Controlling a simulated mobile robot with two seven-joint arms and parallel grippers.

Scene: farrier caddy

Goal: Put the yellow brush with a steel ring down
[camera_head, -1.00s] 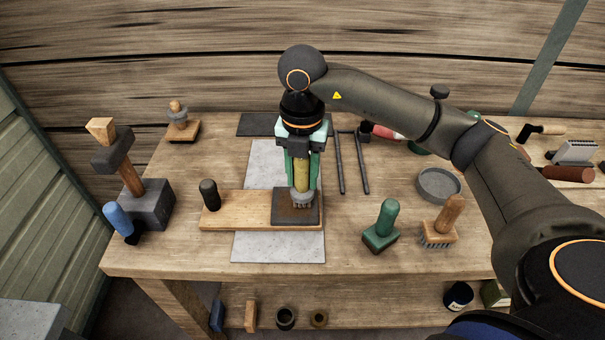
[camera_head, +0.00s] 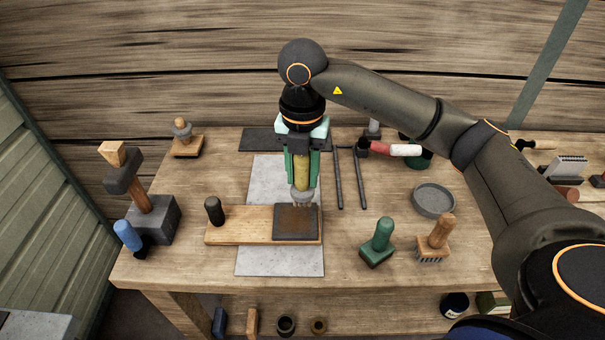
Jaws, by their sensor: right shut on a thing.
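The yellow brush with a steel ring (camera_head: 302,174) is upright in my right gripper (camera_head: 302,160), which is shut on its handle. Its grey ring and bristles (camera_head: 302,196) point down over the back part of a dark square plate (camera_head: 296,223). I cannot tell whether the bristle tips touch the plate. The plate lies on the right end of a wooden board (camera_head: 238,226), which has a black knob (camera_head: 214,210) at its left end. My left gripper is not in view.
The board lies across a grey mat (camera_head: 280,262). Two dark rods (camera_head: 350,178) lie right of the gripper. A green-handled block (camera_head: 380,242), a wooden brush (camera_head: 437,240) and a round grey dish (camera_head: 433,200) stand to the right. An anvil block with a hammer (camera_head: 152,218) stands left.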

